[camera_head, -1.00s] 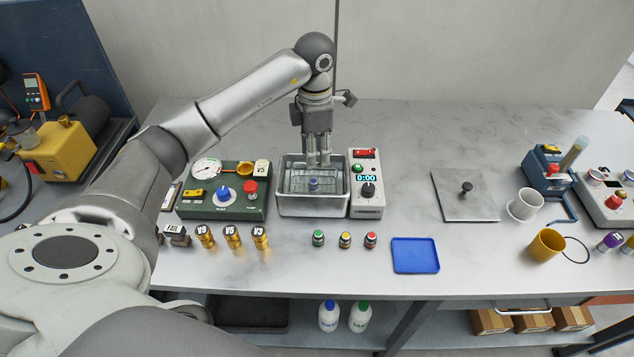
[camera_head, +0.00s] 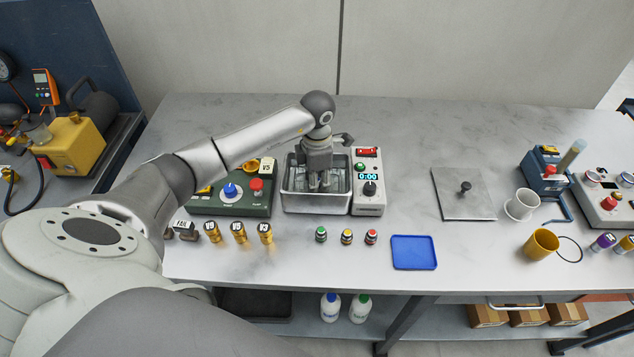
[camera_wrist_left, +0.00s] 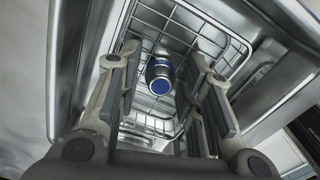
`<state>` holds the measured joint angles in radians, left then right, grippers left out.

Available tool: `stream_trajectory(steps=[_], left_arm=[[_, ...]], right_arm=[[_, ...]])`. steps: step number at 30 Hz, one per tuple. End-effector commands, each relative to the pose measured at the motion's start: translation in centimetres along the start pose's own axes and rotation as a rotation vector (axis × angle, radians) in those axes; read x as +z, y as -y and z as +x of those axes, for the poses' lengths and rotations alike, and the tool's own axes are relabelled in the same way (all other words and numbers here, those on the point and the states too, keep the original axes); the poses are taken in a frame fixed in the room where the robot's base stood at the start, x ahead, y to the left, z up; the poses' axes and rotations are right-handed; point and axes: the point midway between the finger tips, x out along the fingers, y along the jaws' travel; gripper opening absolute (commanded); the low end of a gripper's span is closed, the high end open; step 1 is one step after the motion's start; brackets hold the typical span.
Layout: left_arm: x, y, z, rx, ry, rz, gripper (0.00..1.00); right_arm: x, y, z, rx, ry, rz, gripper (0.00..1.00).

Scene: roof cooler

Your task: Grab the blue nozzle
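The blue nozzle (camera_wrist_left: 160,80) stands in the wire basket (camera_wrist_left: 205,28) inside the metal bath (camera_head: 289,196). In the left wrist view it shows a blue top and a dark metal body between my fingers. My left gripper (camera_head: 319,184) reaches down into the bath, and in the left wrist view its fingers (camera_wrist_left: 157,95) are apart, one on each side of the nozzle. Gaps show between the fingers and the nozzle. In the head view my gripper hides the nozzle. My right gripper is in neither view.
A control box with a timer (camera_head: 367,196) adjoins the bath on the right. A green gauge box (camera_head: 262,207) stands on its left. Green (camera_head: 321,234), yellow (camera_head: 346,237) and red (camera_head: 371,237) nozzles stand in front. A blue tray (camera_head: 414,253) lies right of them.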

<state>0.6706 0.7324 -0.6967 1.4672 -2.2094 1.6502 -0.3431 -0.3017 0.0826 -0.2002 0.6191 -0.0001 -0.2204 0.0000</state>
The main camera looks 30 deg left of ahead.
Motion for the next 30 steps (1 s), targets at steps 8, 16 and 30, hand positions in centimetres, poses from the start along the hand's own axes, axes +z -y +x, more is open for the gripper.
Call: stream_trajectory(steps=[8, 16, 30], left_arm=[[0.0, 0.0, 0.0, 0.000, 0.000, 0.000, 0.12], [0.0, 0.0, 0.0, 0.000, 0.000, 0.000, 0.00], [0.1, 0.4, -3.6, 0.003, 0.004, 0.003, 0.00]], right_arm=[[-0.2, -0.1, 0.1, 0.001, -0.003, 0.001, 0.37], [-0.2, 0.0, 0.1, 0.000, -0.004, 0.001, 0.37], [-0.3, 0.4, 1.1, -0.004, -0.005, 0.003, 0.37]])
